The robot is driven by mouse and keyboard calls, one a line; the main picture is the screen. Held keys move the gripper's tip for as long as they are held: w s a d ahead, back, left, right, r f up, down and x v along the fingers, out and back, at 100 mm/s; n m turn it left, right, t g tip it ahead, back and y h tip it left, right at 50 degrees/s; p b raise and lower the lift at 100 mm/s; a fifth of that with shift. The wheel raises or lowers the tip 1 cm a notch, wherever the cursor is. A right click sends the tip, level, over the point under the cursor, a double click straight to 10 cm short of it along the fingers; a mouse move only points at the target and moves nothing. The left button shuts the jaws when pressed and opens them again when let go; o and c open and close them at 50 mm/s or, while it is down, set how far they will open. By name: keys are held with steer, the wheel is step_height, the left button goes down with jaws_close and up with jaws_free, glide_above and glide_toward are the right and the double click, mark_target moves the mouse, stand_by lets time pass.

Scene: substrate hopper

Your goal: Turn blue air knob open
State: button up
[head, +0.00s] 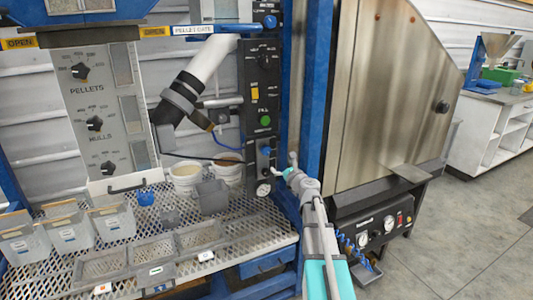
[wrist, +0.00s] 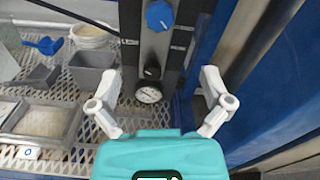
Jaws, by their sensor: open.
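The blue air knob (wrist: 159,15) shows at the top of the wrist view, on a dark upright panel (head: 261,110). In the head view the knob (head: 266,151) sits low on that panel, just left of my gripper. Below it are a small black knob (wrist: 152,71) and a round white pressure gauge (wrist: 148,92). My gripper (wrist: 160,82) is open and empty, its two pale fingers spread on either side of the gauge. In the head view my gripper (head: 289,166) is at the panel's right edge. The fingers do not hold the blue knob.
A blue post (head: 312,100) stands close at the right of the panel. A steel hopper (head: 385,90) is beyond it. Left is a perforated metal shelf (head: 225,240) with white buckets (head: 187,178), a grey bin (head: 212,196) and several trays. Another blue knob (head: 270,21) is at the panel's top.

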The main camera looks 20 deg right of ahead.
mark_target(267, 152)
steer(key=w, duration=1.3)
steer(key=shift+a, duration=0.25)
steer(key=c, duration=1.1)
steer(key=shift+c, duration=0.2)
